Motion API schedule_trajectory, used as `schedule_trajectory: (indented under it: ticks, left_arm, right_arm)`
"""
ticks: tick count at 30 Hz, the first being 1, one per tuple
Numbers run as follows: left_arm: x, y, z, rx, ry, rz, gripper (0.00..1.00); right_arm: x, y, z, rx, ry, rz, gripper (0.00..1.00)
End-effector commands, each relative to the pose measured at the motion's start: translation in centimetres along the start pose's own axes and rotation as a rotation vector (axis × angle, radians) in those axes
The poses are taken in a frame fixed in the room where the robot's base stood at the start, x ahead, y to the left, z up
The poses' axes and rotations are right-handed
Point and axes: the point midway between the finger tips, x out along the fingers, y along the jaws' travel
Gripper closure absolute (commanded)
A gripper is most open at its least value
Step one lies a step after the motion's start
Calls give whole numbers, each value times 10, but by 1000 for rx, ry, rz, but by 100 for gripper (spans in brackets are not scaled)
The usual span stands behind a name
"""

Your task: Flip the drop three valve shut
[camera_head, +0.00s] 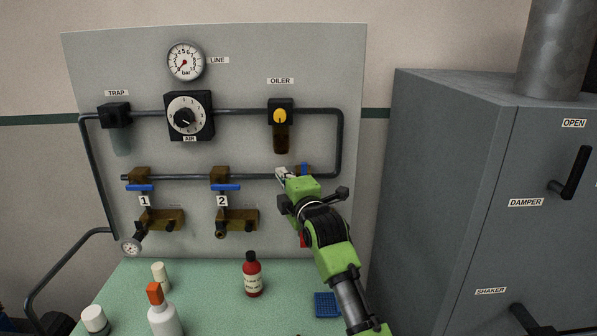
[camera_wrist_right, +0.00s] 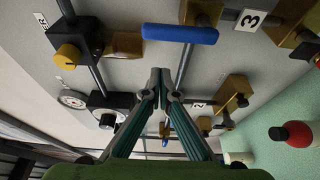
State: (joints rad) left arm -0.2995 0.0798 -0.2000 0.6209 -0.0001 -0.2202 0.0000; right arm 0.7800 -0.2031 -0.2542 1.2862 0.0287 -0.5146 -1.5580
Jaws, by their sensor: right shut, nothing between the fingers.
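The drop three valve has a blue lever (camera_wrist_right: 180,33) on a brass body (camera_wrist_right: 205,12), beside the label 3 (camera_wrist_right: 249,20) in the right wrist view. Its lever lies along the drop, unlike the crosswise levers of drops 1 (camera_head: 140,187) and 2 (camera_head: 226,186). In the head view only a bit of the lever (camera_head: 304,168) shows behind my right gripper (camera_head: 283,174). My right gripper is shut and empty, and its closed fingertips (camera_wrist_right: 160,76) show just short of the lever in the wrist view, seemingly apart from it. My left gripper is out of view.
The panel (camera_head: 335,60) carries a pipe, a line gauge (camera_head: 185,61), an air regulator (camera_head: 189,116), a trap (camera_head: 115,116) and an oiler (camera_head: 281,113). Bottles, including a red one (camera_head: 252,275), stand on the green bench (camera_head: 215,290). A grey cabinet (camera_head: 440,180) stands at right.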

Motion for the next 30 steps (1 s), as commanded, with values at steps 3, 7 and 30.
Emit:
schedule_trajectory:
  ticks: [3, 7, 30]
  left_arm:
    - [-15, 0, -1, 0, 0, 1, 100]
    - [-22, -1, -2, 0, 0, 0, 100]
    - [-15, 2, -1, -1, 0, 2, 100]
  right_arm:
    - [-4, 3, 17, 0, -2, -2, 100]
    - [-9, 2, 30, 0, -1, -1, 100]
    - [-16, -2, 50, 49, 0, 18, 100]
